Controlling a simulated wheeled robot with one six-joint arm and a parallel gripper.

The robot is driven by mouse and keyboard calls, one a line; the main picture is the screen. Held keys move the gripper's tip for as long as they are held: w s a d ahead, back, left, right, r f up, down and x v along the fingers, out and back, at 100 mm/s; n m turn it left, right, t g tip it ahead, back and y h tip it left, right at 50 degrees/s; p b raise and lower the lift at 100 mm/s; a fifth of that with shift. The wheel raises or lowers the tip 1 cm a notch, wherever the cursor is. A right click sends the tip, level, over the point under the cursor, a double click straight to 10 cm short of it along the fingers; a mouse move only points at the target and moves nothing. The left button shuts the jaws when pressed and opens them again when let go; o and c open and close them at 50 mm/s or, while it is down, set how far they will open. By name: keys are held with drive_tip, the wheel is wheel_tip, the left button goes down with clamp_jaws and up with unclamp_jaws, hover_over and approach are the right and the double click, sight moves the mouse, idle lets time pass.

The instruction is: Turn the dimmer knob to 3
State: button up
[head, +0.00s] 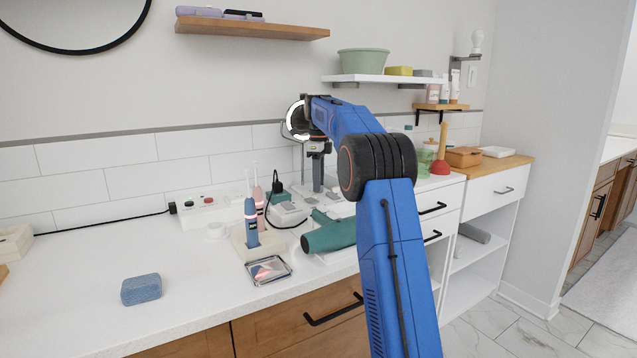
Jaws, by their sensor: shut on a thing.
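My blue arm reaches forward over the counter, and its black wrist with a white ring is near the tiled wall. My gripper (318,182) points down from the wrist behind the hair dryer, its narrow grey fingers low over the back of the counter. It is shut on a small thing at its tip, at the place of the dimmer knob. The knob is too small and too covered by the fingers to make out. I cannot read its marks or setting.
A teal hair dryer (330,235), a toothbrush stand (258,246) and a small framed tray (269,270) stand in front. A power strip (205,204) with a black cord is to the left. A blue sponge (141,289) lies front left, with clear counter around it. Shelves hang above.

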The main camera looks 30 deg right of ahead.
drive_tip(key=shift+r+m, duration=0.1)
drive_tip(key=shift+m, duration=0.5)
drive_tip(key=o, duration=1.1)
drive_tip(key=shift+c, duration=0.2)
wheel_tip(320, 180, up, 12)
